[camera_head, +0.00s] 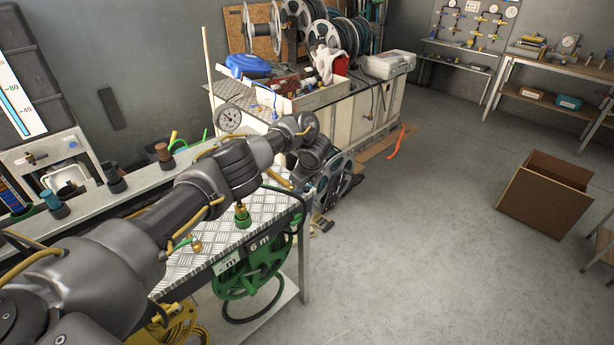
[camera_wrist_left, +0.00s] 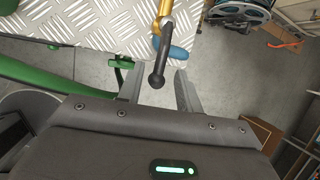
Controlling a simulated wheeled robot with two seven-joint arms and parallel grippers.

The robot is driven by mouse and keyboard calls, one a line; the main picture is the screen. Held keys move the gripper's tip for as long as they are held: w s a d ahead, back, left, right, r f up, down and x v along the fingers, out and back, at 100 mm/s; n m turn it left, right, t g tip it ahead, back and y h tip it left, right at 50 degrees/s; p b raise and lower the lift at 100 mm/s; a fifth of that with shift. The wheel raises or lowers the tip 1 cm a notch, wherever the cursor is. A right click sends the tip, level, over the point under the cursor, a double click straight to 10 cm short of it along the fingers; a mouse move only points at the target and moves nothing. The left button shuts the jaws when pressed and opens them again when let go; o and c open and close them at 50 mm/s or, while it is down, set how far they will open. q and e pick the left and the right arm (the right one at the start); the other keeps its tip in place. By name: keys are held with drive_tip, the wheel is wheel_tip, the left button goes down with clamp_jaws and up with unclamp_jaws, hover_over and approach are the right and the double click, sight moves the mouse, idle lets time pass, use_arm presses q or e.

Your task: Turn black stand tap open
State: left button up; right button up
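In the left wrist view, a brass tap (camera_wrist_left: 165,12) with a black ball-ended handle (camera_wrist_left: 157,79) comes in from the top, over the edge of a chequered metal plate. A blue part (camera_wrist_left: 177,52) shows beside the handle. My left gripper (camera_wrist_left: 159,72) is open, with one finger on each side of the black handle. Gaps show on both sides, and I see no grip on it. In the head view my left arm reaches over the plate; its fingers and the black handle are not clearly visible there. My right gripper is not in view.
The chequered metal bench top (camera_head: 185,268) carries a pressure gauge (camera_head: 229,117) and a green hose connector (camera_head: 242,216). A green hose reel (camera_head: 252,268) hangs below its edge. A cardboard box (camera_head: 545,198) stands on the floor at right.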

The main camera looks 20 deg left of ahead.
use_arm(q)
drive_tip(key=p+v, duration=0.5)
drive_tip(key=v, duration=0.4)
drive_tip(key=shift+d+r+p, duration=0.25)
drive_tip(key=shift+r+p, duration=0.05)
drive_tip(key=shift+p, duration=0.1)
drive_tip(key=shift+s, duration=0.1)
